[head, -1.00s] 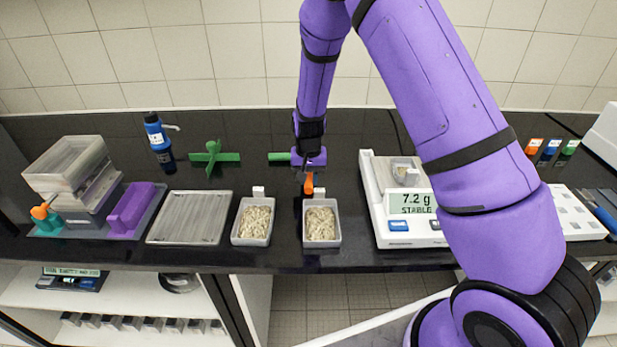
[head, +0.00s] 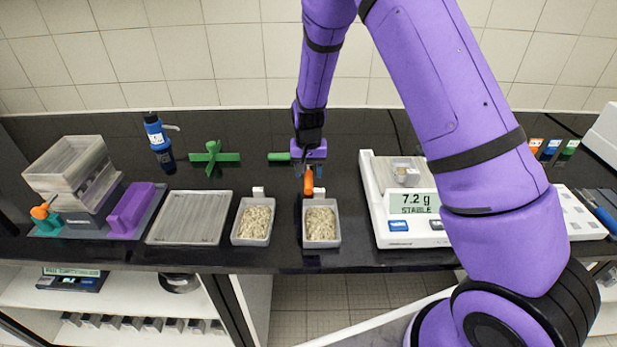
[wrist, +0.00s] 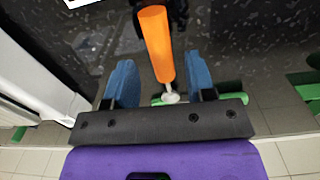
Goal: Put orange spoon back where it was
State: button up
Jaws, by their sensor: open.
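The orange spoon shows as an orange handle (head: 308,181) just below my gripper, behind the right-hand tray of pale grains. In the wrist view the handle (wrist: 157,45) extends between and beyond the blue fingers, with a small pale end near the gripper's base. My gripper (wrist: 160,82) is open, with a gap on each side of the handle. In the head view my gripper (head: 308,160) is over the back of the counter, partly hidden by my wrist.
Two grain trays, left (head: 253,222) and right (head: 321,226), stand near the front edge. A scale (head: 412,226) reading 7.2 g is to the right. A green cross-shaped piece (head: 212,157) and a green bar (head: 279,157) lie to the left of my gripper.

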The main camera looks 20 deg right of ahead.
notch_tip(320, 180, up, 10)
notch_tip(320, 180, up, 10)
jog(key=t, duration=0.1)
send_over(309, 179)
jog(key=s+d, duration=0.2)
jog(key=s, duration=0.3)
jog(key=s+d+r+n+t+y, duration=0.1)
jog(key=s+d+r+n, duration=0.15)
jog(key=s+r, duration=0.6)
jog(key=s+d+r+t, duration=0.1)
jog(key=s+r, duration=0.2)
jog(key=s, duration=0.7)
jog(key=s+d+r+n+t+h, duration=0.1)
jog(key=s+r, duration=0.3)
jog(key=s, duration=0.6)
jog(key=shift+s+d+t, duration=0.35)
jog(key=shift+d+t, duration=0.25)
jog(key=shift+d, duration=0.1)
jog(key=shift+r, duration=0.1)
